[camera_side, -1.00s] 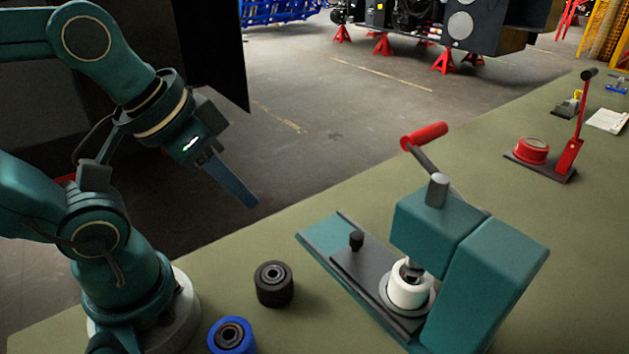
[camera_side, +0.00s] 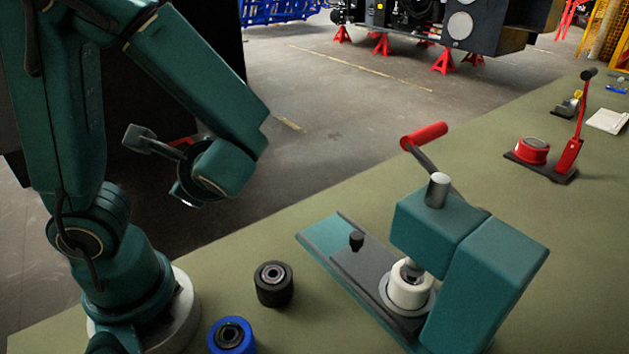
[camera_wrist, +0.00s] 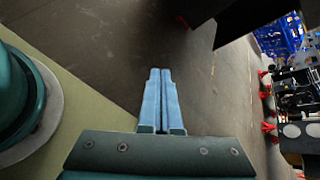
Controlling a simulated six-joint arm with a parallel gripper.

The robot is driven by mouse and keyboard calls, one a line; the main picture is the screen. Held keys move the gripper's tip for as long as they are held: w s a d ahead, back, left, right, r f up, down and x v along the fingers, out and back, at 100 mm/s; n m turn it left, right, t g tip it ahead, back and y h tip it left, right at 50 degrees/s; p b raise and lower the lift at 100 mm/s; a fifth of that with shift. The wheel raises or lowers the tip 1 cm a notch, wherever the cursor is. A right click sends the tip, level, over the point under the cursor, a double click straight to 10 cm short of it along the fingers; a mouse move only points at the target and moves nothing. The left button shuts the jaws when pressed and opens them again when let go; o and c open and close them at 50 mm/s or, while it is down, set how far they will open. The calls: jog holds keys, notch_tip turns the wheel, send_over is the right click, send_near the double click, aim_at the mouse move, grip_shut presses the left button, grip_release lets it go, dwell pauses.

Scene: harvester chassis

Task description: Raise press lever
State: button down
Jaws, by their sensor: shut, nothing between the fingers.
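The teal press (camera_side: 500,265) stands on the bench at the front right of the side view. Its press lever (camera_side: 425,135) has a red grip and slants up and left from the press head. A white roller (camera_side: 408,290) sits on the press base under the ram. My gripper (camera_wrist: 160,75) shows in the wrist view, its two blue fingers side by side, shut and empty over the floor. In the side view my wrist is left of the press, well away from the lever, and the fingers are hidden.
A black roller (camera_side: 273,284) and a blue roller (camera_side: 231,336) stand on the bench (camera_side: 385,210) left of the press. A red lever tool (camera_side: 545,155) stands farther back. The bench between them is clear. The floor lies beyond the bench edge.

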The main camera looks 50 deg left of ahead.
jog(key=w+r+m+t+y, duration=0.3)
jog(key=w+m+t, duration=0.2)
jog(key=w+m, duration=0.15)
jog(key=m+t+h, duration=1.5)
jog(key=m+t, duration=0.1)
jog(key=m, duration=0.3)
send_near(418, 151)
jog(key=w+a+f, duration=0.1)
jog(key=w+f, duration=0.2)
jog(key=shift+n, duration=0.25)
jog(key=x, duration=1)
jog(key=shift+a, duration=0.3)
jog(key=shift+d+r, duration=0.15)
jog(key=shift+r, duration=0.35)
jog(key=shift+d+r, duration=0.15)
jog(key=shift+r, duration=0.35)
jog(key=shift+d+r+m, duration=0.2)
jog(key=shift+r+m, duration=0.3)
jog(key=shift+m, duration=0.4)
